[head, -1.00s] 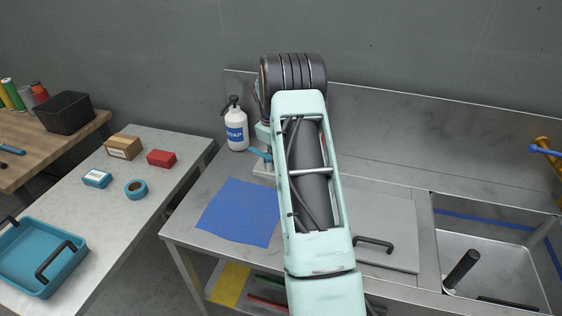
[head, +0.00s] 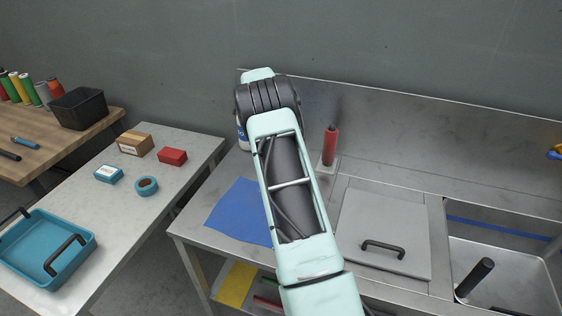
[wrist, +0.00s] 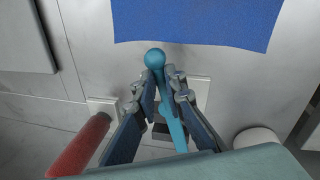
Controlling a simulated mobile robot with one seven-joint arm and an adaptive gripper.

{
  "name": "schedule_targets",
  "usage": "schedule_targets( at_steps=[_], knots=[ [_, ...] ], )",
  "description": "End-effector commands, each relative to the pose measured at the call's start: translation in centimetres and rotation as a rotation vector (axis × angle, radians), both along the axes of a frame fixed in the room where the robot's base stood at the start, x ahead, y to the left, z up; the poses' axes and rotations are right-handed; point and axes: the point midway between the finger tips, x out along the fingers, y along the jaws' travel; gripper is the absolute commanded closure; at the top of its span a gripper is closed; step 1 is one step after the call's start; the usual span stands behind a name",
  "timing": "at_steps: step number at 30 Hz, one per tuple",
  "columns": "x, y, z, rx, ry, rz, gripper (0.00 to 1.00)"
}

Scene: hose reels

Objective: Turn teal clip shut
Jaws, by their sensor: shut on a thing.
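The teal clip shows in the wrist view as a lever with a round knob (wrist: 154,57) at its far end. Its teal shaft runs back between my fingers over a pale base plate. My gripper (wrist: 162,82) is shut on the clip just below the knob, with one finger on each side. Part of the lever and its pivot are hidden by the fingers. In the head view my arm hides the clip and my gripper.
A red upright handle (head: 330,145) stands on a pale plate close beside my arm; it also shows in the wrist view (wrist: 82,148). A blue mat (head: 238,212) lies on the steel counter. A lid with a black handle (head: 383,249) and a sink are at right.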

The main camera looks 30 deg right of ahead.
Motion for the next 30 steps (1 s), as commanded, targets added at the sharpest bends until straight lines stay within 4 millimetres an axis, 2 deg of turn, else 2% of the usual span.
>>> schedule_targets(
  at_steps=[12, 30],
  knots=[
    [0.56, 0.88, -0.17, 0.002, 0.008, -0.229, 1.0],
    [0.74, 1.13, -0.26, 0.006, 0.01, -0.277, 1.0]
  ],
)
